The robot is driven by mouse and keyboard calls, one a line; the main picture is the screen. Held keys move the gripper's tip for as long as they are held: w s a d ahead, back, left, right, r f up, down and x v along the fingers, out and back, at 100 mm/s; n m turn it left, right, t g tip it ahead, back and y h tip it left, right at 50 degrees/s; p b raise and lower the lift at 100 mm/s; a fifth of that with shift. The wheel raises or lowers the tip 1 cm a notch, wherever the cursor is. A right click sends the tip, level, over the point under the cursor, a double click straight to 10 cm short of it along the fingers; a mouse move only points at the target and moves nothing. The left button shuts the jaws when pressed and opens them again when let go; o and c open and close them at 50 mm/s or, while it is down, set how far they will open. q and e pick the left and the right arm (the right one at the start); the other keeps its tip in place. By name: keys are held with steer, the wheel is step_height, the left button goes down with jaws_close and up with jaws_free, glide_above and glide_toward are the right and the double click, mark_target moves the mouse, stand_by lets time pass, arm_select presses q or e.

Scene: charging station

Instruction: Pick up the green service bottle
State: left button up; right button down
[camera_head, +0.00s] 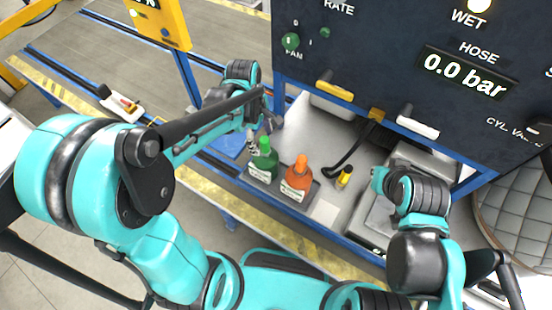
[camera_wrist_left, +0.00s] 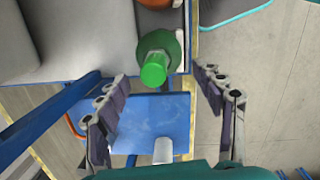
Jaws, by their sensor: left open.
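The green service bottle (camera_head: 263,163) stands upright in a dark tray at the front left of the grey bench, with a pale label and a bright green cap. In the left wrist view the bottle (camera_wrist_left: 158,58) shows from above, just beyond the gap between my fingers. My left gripper (camera_head: 262,130) is beside the bottle's cap in the head view. In the left wrist view the left gripper (camera_wrist_left: 160,98) is spread open, and nothing is held between its fingers. My right arm shows at the right, but its gripper cannot be made out.
An orange bottle (camera_head: 298,180) stands close to the right of the green one. A small yellow-and-black item (camera_head: 344,176) lies further right. A dark control panel (camera_head: 400,70) overhangs the bench behind. A blue plate (camera_wrist_left: 150,122) lies below the gripper in the wrist view.

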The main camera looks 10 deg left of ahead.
mark_target(266, 151)
arm_select(q)
steer(key=shift+w+f+n, duration=0.1)
steer(key=shift+f+n, duration=0.2)
steer(key=shift+f, duration=0.45)
steer(key=f, duration=0.2)
steer(key=f+b, duration=0.1)
steer(key=f, duration=0.1)
steer(key=d+f+b, duration=0.1)
steer(key=f, duration=0.2)
steer(key=shift+w+f, duration=0.1)
steer(key=shift+w, duration=0.2)
steer(key=shift+c, duration=0.4)
jaws_close()
